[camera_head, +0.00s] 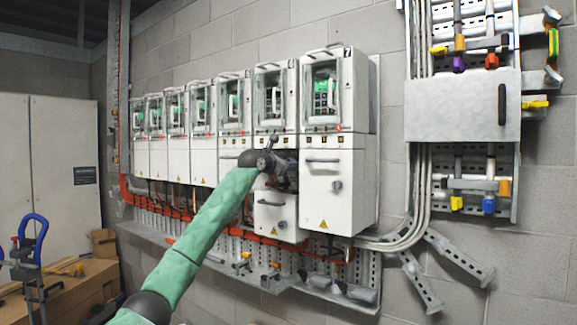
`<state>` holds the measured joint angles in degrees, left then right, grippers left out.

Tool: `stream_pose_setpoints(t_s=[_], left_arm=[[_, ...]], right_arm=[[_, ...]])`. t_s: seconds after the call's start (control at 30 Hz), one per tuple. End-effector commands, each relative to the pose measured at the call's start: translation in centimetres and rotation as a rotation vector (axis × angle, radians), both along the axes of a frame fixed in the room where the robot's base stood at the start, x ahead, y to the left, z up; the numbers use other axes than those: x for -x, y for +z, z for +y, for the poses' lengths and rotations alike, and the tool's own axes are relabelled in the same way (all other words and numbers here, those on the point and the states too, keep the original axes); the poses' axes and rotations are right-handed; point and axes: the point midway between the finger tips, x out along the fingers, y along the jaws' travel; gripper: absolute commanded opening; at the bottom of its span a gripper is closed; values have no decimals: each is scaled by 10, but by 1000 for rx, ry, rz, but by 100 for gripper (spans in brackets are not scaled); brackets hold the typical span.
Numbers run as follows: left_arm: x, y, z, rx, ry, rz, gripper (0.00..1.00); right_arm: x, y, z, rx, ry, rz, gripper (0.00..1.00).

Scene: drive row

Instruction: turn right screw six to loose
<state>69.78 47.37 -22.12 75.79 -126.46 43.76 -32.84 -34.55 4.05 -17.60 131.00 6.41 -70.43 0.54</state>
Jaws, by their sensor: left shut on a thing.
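Drive six (269,98) is the second white unit from the right, beside the unit marked 7. Its lower front panel (275,215) sits lower than those of its neighbours, and a dark opening shows above it. My left arm in a green sleeve reaches up from the bottom left. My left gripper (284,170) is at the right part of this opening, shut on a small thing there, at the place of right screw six. The gripper hides the screw itself, so its turn cannot be seen. My right gripper is not in view.
Drive seven (325,185) stands close on the right of my gripper, with more drives in a row to the left. A perforated ledge (255,275) with clamps runs below. A wooden crate (90,290) and a blue-handled tool (35,235) are at the left.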

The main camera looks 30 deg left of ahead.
Motion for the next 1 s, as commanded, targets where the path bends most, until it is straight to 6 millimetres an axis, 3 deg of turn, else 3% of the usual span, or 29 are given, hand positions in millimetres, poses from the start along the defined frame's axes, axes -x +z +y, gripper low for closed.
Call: stream_pose_setpoints(t_s=[0.1, 0.4, 1.0], left_arm=[[-1, -5, 0, 91, 0, 13, 4], [-1, -5, -1, 264, 0, 27, 4], [-1, -5, -1, 337, 1, 33, 4]], right_arm=[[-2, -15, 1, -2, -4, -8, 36], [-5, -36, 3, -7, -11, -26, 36], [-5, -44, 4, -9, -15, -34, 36]])
